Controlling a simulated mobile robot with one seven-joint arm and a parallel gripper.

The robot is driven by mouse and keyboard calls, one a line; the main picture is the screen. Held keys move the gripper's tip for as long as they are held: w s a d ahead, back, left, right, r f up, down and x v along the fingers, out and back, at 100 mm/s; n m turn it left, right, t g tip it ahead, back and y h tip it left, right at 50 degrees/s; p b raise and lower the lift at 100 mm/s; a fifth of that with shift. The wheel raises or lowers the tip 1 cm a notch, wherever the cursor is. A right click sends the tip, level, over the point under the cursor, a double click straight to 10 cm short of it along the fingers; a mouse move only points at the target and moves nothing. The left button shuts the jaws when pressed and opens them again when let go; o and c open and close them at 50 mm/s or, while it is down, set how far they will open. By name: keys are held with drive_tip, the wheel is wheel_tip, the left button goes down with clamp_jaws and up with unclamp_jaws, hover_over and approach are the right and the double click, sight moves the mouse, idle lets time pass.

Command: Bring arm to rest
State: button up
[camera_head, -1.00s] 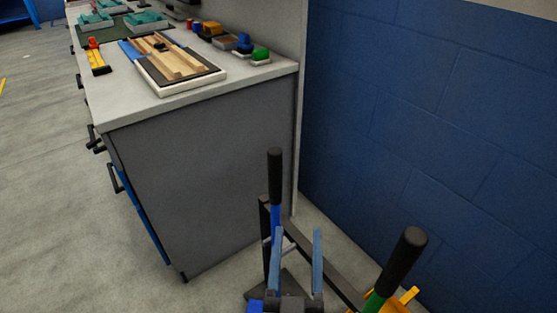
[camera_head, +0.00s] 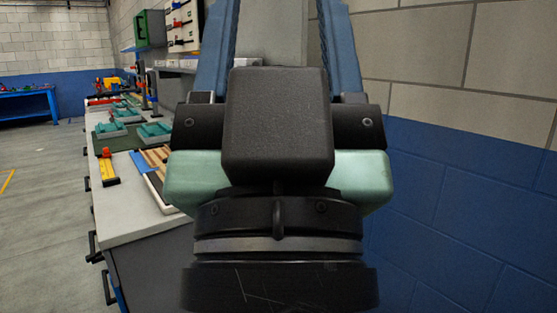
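My gripper (camera_head: 278,15) fills the middle of the head view, close to the camera and pointing up. Its two blue fingers stand wide apart, with grey wall showing between them and nothing held there. The fingertips run out of the top of the picture. The black and pale green wrist hides part of the workbench and the wall behind it.
A workbench (camera_head: 122,228) runs away on the left. A yellow and red tool (camera_head: 108,170), a tray with wooden strips (camera_head: 155,158) and teal parts (camera_head: 110,130) lie on it. A blue and grey block wall (camera_head: 460,190) is on the right. The floor (camera_head: 45,200) at left is open.

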wheel_tip(320, 180, up, 24)
drive_tip(key=p, duration=2.2)
